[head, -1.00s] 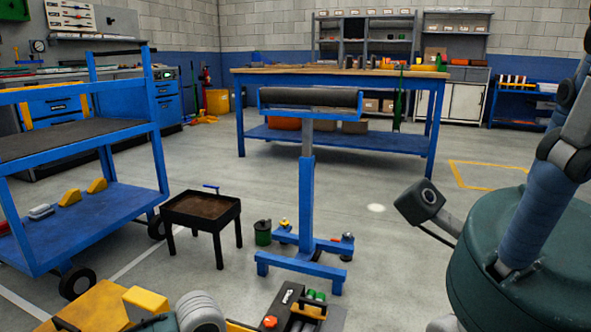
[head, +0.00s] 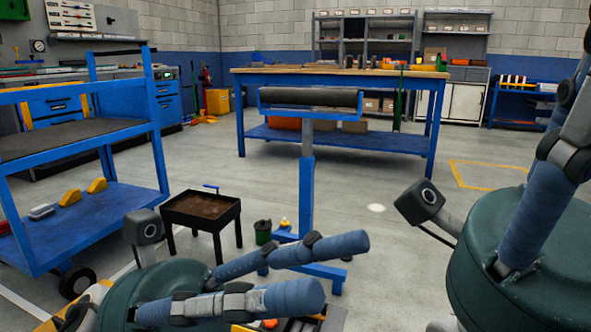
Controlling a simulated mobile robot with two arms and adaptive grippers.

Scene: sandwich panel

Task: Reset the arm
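My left arm (head: 235,300) shows at the bottom centre of the head view. Its dark green shoulder and blue links are raised, and two blue tube sections reach to the right, in front of the blue roller stand (head: 306,190). My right arm (head: 530,215) runs up along the right edge beside its large dark green shoulder, and leaves the picture at the top right. I see neither gripper, so whether they are open or shut does not show. My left arm hides much of the roller stand's foot and most of a toolbox at the bottom.
A blue cart (head: 85,215) stands on the left. A small black tray on legs (head: 203,212) stands beside it, close to my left arm. A blue workbench (head: 335,140) stands behind the roller stand. The floor (head: 390,180) right of the stand is clear.

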